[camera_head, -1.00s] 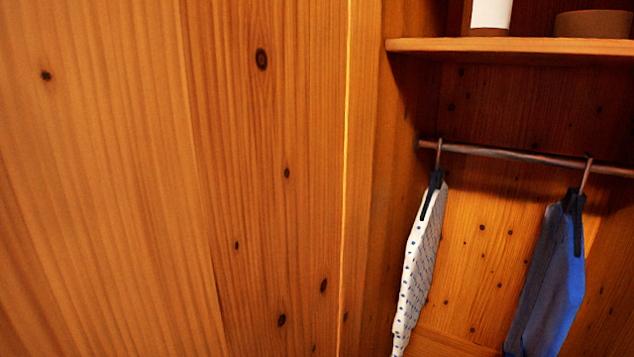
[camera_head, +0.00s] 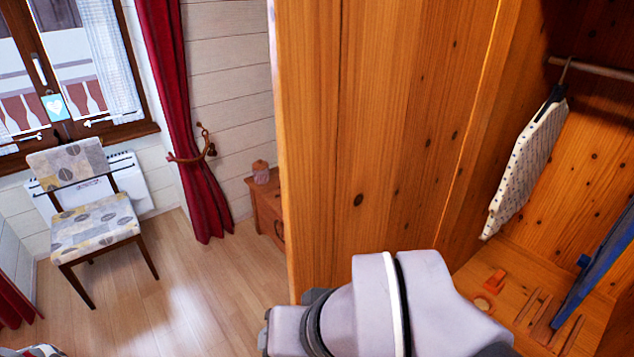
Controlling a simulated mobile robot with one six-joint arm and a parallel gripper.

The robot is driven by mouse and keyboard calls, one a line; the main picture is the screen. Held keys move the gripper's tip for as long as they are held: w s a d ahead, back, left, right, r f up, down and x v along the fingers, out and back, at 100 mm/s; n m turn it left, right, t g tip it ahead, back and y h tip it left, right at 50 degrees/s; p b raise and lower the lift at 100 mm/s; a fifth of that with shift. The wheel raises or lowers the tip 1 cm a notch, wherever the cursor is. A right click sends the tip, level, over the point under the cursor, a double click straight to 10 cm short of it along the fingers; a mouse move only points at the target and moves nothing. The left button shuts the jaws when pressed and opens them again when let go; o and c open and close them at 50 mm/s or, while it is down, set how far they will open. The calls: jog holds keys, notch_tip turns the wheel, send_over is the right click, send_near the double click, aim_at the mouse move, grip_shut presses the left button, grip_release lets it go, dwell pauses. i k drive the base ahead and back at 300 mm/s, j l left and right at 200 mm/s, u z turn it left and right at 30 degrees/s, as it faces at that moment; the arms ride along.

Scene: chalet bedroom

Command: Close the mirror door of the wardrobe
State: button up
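The open wardrobe door (camera_head: 380,130) stands upright in the middle of the view, showing a plain knotty wood face; no mirror shows on this side. Its free edge is at the left, and its hinge side meets the wardrobe at the right. My pale grey arm is low in the middle, in front of the door's lower part. My gripper is not visible, and I cannot tell whether the arm touches the door.
A patterned chair (camera_head: 95,230) stands on the wood floor at the left, by a window and a white heater (camera_head: 137,185). A red curtain (camera_head: 185,120) hangs beside a small wooden cabinet (camera_head: 266,212). Floor (camera_head: 190,290) left of the door is clear.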

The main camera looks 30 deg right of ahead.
aim_at(383, 109)
jog(key=i+j+z, duration=0.1)
jog(key=j, duration=0.2)
jog(key=i+j+z, duration=0.25)
jog(key=j, duration=0.3)
jog(key=i+j+z, duration=0.1)
jog(key=z, duration=0.35)
jog(key=j+z, duration=0.6)
jog(key=z, duration=0.35)
jog(key=j+z, duration=0.3)
jog(key=z, duration=0.15)
jog(key=k+j+z, duration=0.1)
jog(key=z, duration=0.35)
jog(key=j, duration=0.1)
